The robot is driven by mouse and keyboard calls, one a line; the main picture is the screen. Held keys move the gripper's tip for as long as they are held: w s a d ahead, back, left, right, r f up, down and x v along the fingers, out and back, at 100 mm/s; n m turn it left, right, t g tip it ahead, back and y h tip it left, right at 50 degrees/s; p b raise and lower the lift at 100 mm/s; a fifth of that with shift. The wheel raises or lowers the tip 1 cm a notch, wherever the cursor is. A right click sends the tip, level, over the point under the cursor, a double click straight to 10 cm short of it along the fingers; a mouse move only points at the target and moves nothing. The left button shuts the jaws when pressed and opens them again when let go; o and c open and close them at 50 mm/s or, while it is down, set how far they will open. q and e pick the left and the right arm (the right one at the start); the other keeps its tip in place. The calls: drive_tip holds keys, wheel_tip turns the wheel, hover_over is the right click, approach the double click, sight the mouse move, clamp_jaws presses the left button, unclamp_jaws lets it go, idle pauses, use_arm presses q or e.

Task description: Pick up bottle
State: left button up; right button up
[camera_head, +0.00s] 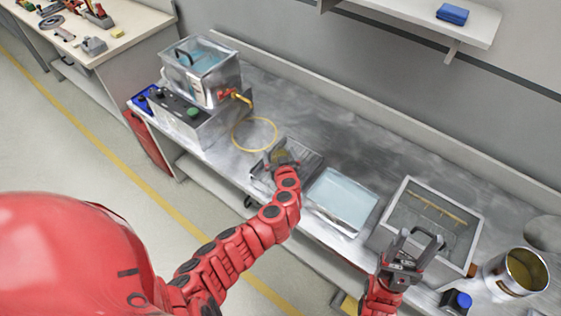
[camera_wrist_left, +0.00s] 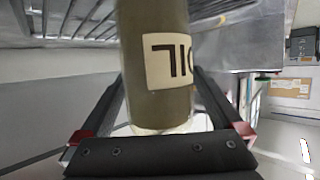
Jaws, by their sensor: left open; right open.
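The bottle (camera_wrist_left: 154,95) is a dark olive cylinder with a pale label bearing black letters. In the left wrist view it stands large between the two fingers of my left gripper (camera_wrist_left: 158,105), which is open around it; any contact cannot be made out. In the head view my left gripper (camera_head: 281,156) is at the metal rack, and only a small olive part of the bottle shows there, mostly hidden by the gripper. My right gripper (camera_head: 412,243) is open and empty, over the front edge of the grey tray on the right.
The slatted metal rack (camera_head: 313,160) sits on the steel bench, beside a pale blue-topped tray (camera_head: 343,199). A clear tank (camera_head: 203,76), a yellow hose loop (camera_head: 243,134), a grey tray (camera_head: 433,212) and a metal can (camera_head: 517,272) stand along it. The bench behind the rack is clear.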

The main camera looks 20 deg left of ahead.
use_arm(q)
clamp_jaws()
idle(0.5)
